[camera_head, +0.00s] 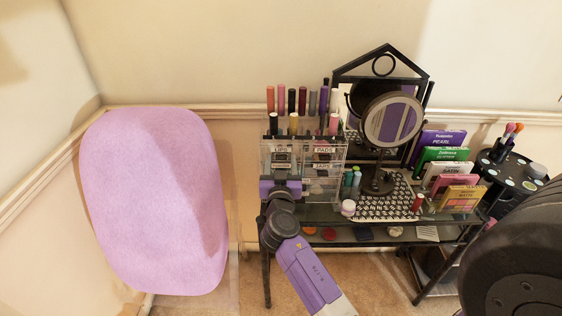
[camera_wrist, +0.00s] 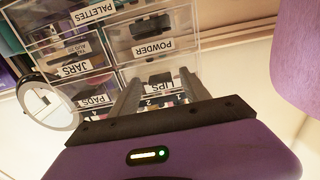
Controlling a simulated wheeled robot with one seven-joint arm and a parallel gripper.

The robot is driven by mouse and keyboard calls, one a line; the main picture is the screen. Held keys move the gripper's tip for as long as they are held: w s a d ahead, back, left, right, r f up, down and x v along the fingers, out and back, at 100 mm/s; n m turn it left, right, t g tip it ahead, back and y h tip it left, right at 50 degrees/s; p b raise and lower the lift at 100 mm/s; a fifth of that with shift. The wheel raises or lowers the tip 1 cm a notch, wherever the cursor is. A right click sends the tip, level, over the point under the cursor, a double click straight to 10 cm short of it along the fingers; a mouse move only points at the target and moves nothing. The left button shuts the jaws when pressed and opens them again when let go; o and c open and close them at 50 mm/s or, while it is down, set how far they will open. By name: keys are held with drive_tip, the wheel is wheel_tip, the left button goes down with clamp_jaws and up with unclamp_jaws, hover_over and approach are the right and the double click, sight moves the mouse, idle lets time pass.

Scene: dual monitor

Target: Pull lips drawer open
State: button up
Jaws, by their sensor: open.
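The clear drawer unit (camera_head: 334,184) stands on the left of the vanity table. Its lips drawer (camera_head: 281,150), labelled LIPS, is at the top left and looks shut. In the wrist view, which is upside down, the lips drawer (camera_wrist: 161,86) shows between my two fingers. My gripper (camera_head: 283,172) is in front of the unit's left column. In the wrist view my gripper (camera_wrist: 158,88) is open, with one finger on each side of the LIPS label. I cannot tell whether the fingers touch the drawer.
Lipstick tubes (camera_head: 291,100) stand on top of the unit. Drawers labelled PADS (camera_wrist: 94,100), JARS (camera_wrist: 76,69) and POWDER (camera_wrist: 153,47) are close by. A round mirror (camera_head: 393,119) stands to the right. A pink chair (camera_head: 155,200) is at the left.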

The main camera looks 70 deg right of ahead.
clamp_jaws()
idle(1.4)
